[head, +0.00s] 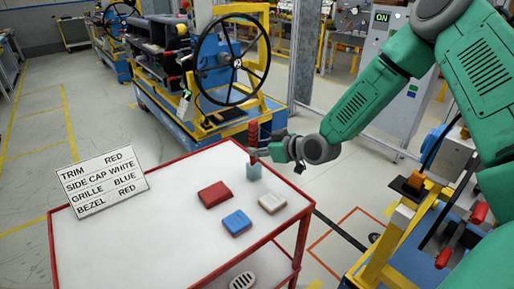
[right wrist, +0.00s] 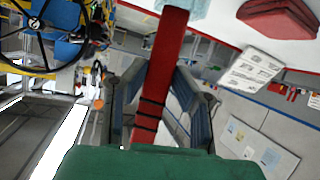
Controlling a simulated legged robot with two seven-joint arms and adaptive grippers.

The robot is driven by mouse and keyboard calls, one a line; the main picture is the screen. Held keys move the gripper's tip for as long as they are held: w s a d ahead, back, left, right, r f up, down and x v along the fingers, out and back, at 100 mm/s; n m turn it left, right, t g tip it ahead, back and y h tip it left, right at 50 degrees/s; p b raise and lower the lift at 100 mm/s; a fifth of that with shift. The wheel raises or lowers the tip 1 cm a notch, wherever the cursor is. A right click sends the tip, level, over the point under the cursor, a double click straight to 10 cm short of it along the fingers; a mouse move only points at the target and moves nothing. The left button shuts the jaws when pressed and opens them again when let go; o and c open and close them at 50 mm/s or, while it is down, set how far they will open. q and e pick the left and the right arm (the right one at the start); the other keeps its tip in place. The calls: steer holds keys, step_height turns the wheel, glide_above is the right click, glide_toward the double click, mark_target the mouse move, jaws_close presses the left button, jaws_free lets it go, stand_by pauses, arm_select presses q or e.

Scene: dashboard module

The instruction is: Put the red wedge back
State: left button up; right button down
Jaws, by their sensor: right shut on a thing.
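The red wedge (head: 253,134) is a long narrow red strip, held upright at the far right part of the table. My right gripper (head: 262,150) is shut on it. In the right wrist view the wedge (right wrist: 171,40) runs between the two fingers (right wrist: 160,92). A small pale blue holder (head: 253,172) stands on the table directly below the wedge; part of it shows at the top of the right wrist view (right wrist: 182,8). The wedge's lower end meets the holder's top in the head view; I cannot tell whether it is inside. My left gripper is not in view.
The white table (head: 130,230) with a red rim carries a red block (head: 214,194), a blue block (head: 236,223) and a white block (head: 272,203). A sign (head: 103,181) lists parts and colours. A blue cart with a steering wheel (head: 235,65) stands behind the table.

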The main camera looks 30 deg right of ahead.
steer(key=c, duration=1.3)
jaws_free()
steer(key=shift+d+f, duration=0.1)
steer(key=shift+f, duration=0.05)
steer(key=shift+r, duration=0.3)
steer(key=shift+s+r+p, duration=0.2)
steer(key=shift+r+p, duration=0.05)
steer(key=shift+p, duration=0.05)
steer(key=v, duration=1.1)
steer(key=shift+s+p, duration=0.3)
